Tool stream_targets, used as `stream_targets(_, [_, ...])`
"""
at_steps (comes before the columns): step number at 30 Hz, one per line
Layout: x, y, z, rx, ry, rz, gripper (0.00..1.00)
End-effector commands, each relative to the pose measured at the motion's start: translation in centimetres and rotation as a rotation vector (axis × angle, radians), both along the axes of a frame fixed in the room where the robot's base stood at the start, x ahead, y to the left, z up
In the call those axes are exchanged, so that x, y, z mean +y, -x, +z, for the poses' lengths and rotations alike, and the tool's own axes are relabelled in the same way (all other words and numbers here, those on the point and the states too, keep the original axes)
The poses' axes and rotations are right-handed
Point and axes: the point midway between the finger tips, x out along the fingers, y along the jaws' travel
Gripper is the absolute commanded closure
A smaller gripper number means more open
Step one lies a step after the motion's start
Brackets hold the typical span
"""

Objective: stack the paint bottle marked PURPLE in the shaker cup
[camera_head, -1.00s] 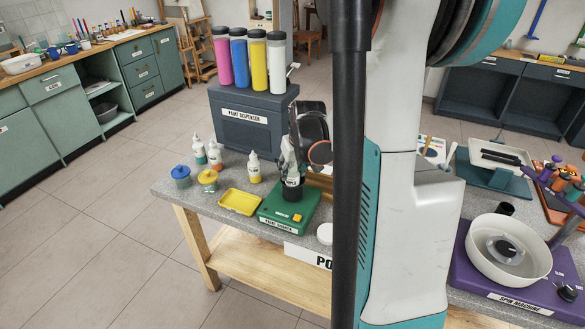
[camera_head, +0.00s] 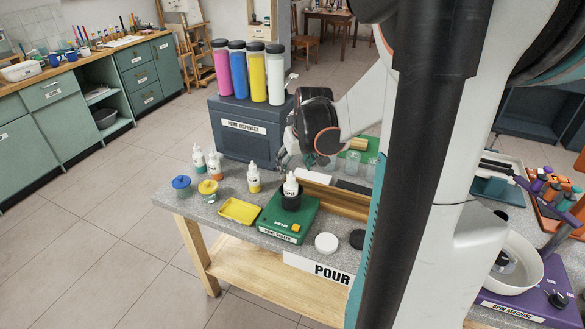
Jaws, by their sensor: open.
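A white paint bottle (camera_head: 290,186) with a pointed nozzle stands upright in the black shaker cup (camera_head: 291,202). Its label is partly visible but too small to read with certainty. The cup sits on the green paint shaker (camera_head: 276,226) on the grey worktop. My gripper (camera_head: 284,160) is just above and behind the bottle, apart from it. It is open and holds nothing that I can see; its fingers are small and partly hidden by the wrist.
Two white-capped bottles (camera_head: 199,160) (camera_head: 215,165) and one with a yellow label (camera_head: 254,177) stand left. A yellow tray (camera_head: 239,211) and lidded jars (camera_head: 181,187) are nearby. The paint dispenser (camera_head: 244,127) stands behind; a spin machine (camera_head: 530,295) is right.

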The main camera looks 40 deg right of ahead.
Motion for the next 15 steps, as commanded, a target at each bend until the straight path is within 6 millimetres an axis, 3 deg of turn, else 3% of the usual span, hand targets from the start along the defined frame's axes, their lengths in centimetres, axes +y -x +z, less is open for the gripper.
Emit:
stream_targets(6, [0.4,1.0,2.7,0.000,0.000,0.000,0.42])
stream_targets(15, [0.5,1.2,3.2,0.000,0.000,0.000,0.42])
